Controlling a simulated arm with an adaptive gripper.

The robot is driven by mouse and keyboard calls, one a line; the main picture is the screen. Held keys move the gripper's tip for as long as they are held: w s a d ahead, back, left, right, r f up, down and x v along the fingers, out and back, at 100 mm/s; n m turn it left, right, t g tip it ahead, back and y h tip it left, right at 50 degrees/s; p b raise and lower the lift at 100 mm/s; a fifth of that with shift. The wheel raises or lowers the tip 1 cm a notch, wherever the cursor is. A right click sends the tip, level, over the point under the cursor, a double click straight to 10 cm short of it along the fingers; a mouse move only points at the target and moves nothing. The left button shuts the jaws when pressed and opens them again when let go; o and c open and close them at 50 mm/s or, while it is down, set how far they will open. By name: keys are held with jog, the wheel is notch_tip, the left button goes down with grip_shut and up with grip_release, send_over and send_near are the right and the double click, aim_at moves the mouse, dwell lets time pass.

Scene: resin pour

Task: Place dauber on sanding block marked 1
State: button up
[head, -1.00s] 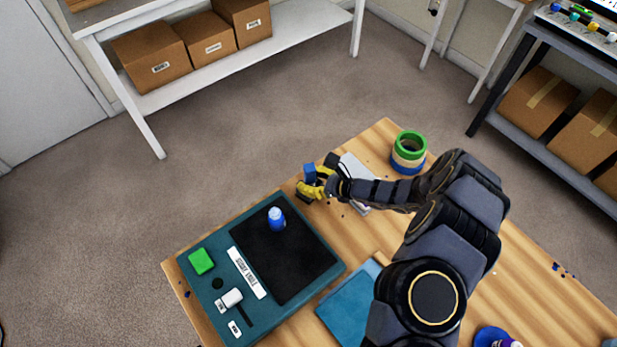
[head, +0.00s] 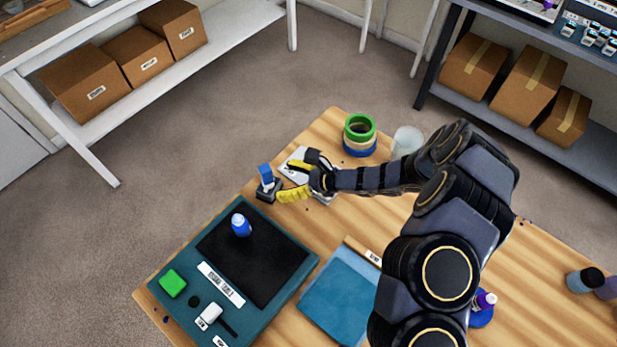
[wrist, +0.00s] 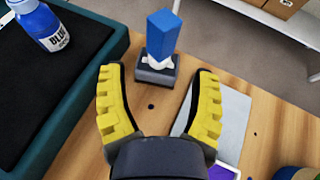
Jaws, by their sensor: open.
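The dauber, a blue block-shaped handle (head: 265,171) with a white lower part, stands upright on a small dark grey block (head: 268,190) near the table's far left edge. In the wrist view the dauber (wrist: 162,36) rests on top of the grey block (wrist: 155,72). This looks like the sanding block, but I cannot read a 1 on it. My gripper (head: 288,181) has yellow padded fingers, spread open and empty. It is just right of the block in the head view. In the wrist view both fingers are clear of the dauber, which stands beyond their tips.
A teal tray (head: 200,257) with a black mat holds a blue bottle (head: 241,225), a green block (head: 173,283) and small labelled items. Tape rolls (head: 360,134) and a clear cup (head: 408,141) stand behind my arm. A pale sheet (wrist: 222,118) lies beside the right finger.

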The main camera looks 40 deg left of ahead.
jog(key=v, duration=0.6)
jog(key=shift+d+r, duration=0.1)
jog(key=shift+r, duration=0.05)
jog(key=s+d+r+n+g+h, duration=0.1)
jog(key=s+d+r+n, duration=0.15)
jog(key=r+n, duration=0.4)
jog(key=s+d+r+n+g+h, duration=0.1)
jog(key=s+d+r+n+h, duration=0.2)
jog(key=r, duration=0.7)
jog(key=s+d+r+n+t+h, duration=0.1)
jog(key=s+d+h, duration=0.1)
jog(key=d, duration=0.7)
jog(key=s+d+r+n+t+h, duration=0.1)
jog(key=s+d+r+t+h, duration=0.1)
jog(key=d, duration=0.8)
jog(key=s+d+r+n+t+h, duration=0.2)
jog(key=s+d+h, duration=0.2)
jog(key=d, duration=0.5)
jog(key=shift+s+d+r, duration=0.25)
jog(key=shift+s+d, duration=0.1)
jog(key=shift+s, duration=0.65)
